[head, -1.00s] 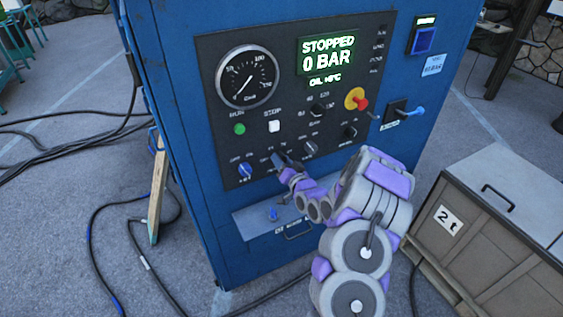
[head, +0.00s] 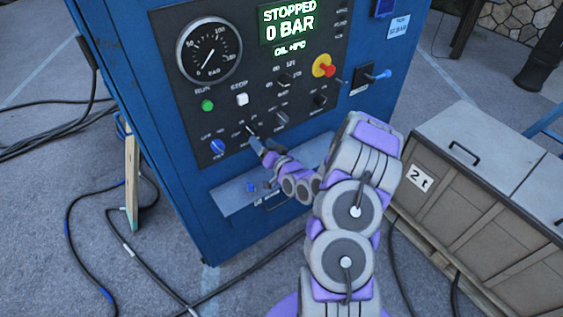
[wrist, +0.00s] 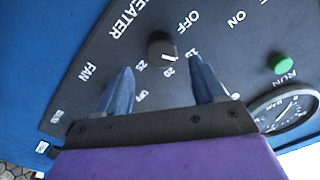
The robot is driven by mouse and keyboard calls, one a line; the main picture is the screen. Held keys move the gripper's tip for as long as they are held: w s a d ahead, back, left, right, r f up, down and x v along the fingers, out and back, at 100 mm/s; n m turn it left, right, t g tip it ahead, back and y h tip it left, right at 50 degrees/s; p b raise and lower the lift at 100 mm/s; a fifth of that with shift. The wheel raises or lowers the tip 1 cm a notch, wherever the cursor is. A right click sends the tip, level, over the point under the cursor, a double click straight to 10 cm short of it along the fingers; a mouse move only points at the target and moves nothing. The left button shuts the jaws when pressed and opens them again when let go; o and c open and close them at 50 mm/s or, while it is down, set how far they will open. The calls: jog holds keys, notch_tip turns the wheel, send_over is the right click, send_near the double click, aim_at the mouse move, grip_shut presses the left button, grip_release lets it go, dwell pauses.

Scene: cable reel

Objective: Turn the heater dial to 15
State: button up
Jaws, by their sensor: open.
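The heater dial (wrist: 161,46) is a small round black knob under the HEATER lettering in the wrist view. Its white pointer mark appears to point between the 15 and 20 marks. My gripper (wrist: 160,64) is open, with its two blue-grey fingers spread to either side just short of the dial; contact cannot be made out. In the head view my gripper (head: 256,139) is at the lower part of the dark control panel (head: 178,98) and largely covers the dial there.
A blue selector knob (head: 217,146) sits left of my gripper, and another black knob (head: 281,117) sits right of it. A red knob (head: 327,70) on a yellow base is higher up. A lower ledge (head: 232,200) lies below. A crate (head: 470,175) stands at right.

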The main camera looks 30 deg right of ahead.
jog(key=s+p, duration=0.2)
jog(key=s, duration=0.9)
jog(key=shift+s+d+p, duration=0.2)
jog(key=shift+d+p, duration=0.05)
jog(key=shift+p, duration=0.05)
jog(key=shift+f, duration=0.1)
